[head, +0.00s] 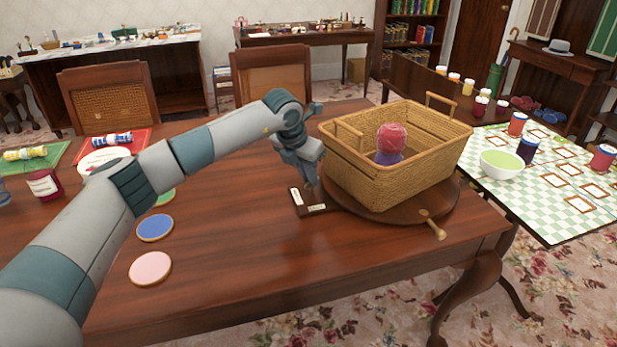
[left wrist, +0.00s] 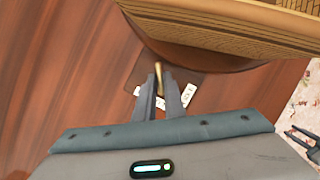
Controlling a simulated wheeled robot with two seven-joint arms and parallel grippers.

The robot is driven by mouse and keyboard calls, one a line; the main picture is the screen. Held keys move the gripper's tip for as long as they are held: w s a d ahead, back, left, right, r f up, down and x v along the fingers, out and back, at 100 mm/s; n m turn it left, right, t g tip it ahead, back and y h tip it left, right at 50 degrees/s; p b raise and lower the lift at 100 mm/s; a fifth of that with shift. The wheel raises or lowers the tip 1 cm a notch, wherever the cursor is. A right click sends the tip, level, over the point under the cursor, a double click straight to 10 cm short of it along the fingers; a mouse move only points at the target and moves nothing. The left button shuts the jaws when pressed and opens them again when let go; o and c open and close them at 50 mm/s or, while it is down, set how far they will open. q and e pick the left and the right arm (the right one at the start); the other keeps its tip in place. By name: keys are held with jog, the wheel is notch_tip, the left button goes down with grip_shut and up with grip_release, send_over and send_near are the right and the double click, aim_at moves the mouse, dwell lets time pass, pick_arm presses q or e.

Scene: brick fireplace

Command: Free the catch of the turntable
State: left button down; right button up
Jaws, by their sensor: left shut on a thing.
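The turntable (head: 398,216) is a round dark wooden board on the table, with a wicker basket (head: 425,178) standing on it. A pale turned handle (head: 433,225) sticks out at its front edge. Beside its left edge is the catch's dark plate (head: 299,202) with white labels; the plate also shows in the left wrist view (left wrist: 183,84). My left gripper (head: 311,184) points down over this plate. In the left wrist view its fingers are shut on the brass catch lever (left wrist: 157,68). The label words are too small to read.
The basket holds a red yarn ball (head: 391,138) and a purple one (head: 388,158). Coloured discs (head: 155,228) lie left on the table under my left arm. The table's front middle is clear.

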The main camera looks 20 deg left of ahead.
pick_arm(q)
jog(key=n, duration=0.1)
jog(key=n+y+b, duration=0.1)
jog(key=n, duration=0.1)
jog(key=shift+d+n, duration=0.25)
jog(key=shift+n, duration=0.15)
jog(key=shift+n+y+b, duration=0.5)
jog(key=shift+n+b, duration=0.05)
jog(key=shift+n, duration=0.35)
jog(key=shift+d+n+y+b, duration=0.15)
jog(key=shift+n+y+b, duration=0.35)
jog(key=shift+n, duration=0.7)
pick_arm(e)
jog(key=shift+t+y, duration=0.4)
jog(key=shift+t, duration=0.4)
jog(key=shift+w+a+r, duration=0.25)
jog(key=shift+a+r, duration=0.3)
jog(key=shift+r, duration=0.35)
jog(key=shift+w+a+r, duration=0.25)
jog(key=shift+a+r, duration=0.3)
jog(key=shift+r, duration=0.35)
pick_arm(q)
jog(key=c, duration=1.8)
grip_release()
jog(key=shift+c, duration=0.2)
jog(key=shift+r, duration=0.15)
